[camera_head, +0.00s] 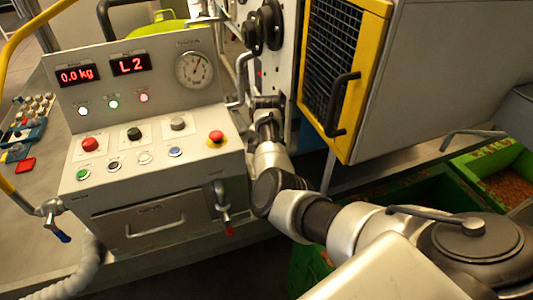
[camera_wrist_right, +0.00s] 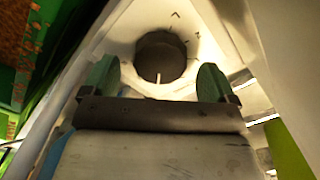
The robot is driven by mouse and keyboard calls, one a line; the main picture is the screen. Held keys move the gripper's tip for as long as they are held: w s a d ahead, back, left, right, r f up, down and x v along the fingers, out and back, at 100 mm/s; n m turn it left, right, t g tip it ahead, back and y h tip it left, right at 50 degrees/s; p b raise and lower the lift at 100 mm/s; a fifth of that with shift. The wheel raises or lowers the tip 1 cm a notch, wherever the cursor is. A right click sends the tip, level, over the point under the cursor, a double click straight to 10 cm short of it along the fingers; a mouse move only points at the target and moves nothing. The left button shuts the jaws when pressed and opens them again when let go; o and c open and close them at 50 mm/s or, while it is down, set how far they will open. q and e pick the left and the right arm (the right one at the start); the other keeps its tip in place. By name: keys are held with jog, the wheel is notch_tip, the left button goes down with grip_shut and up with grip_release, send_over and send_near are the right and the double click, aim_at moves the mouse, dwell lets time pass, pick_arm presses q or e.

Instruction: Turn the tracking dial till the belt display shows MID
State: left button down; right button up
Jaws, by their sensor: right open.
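The belt display (camera_head: 131,64) on the grey console reads L2 in red. In the right wrist view, a dark round knob (camera_wrist_right: 161,58) with a white line at its lower edge sits on a pale plate with small tick marks around it; it looks like the tracking dial. My right gripper (camera_wrist_right: 156,78) is open, its two green fingers on either side of the knob's lower part. I cannot tell whether they touch it. In the head view my right arm reaches up beside the console's right edge; its fingertips and the dial cannot be made out there. My left gripper is out of view.
The console (camera_head: 187,117) carries a 0.0 kg display (camera_head: 76,76), a round gauge (camera_head: 195,70) and several buttons. A yellow-framed mesh guard (camera_head: 332,70) stands close to the right of my arm. Green crates (camera_head: 492,160) lie at the right.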

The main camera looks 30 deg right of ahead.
notch_tip(320, 180, up, 10)
jog(key=b, duration=0.1)
jog(key=shift+f, duration=0.25)
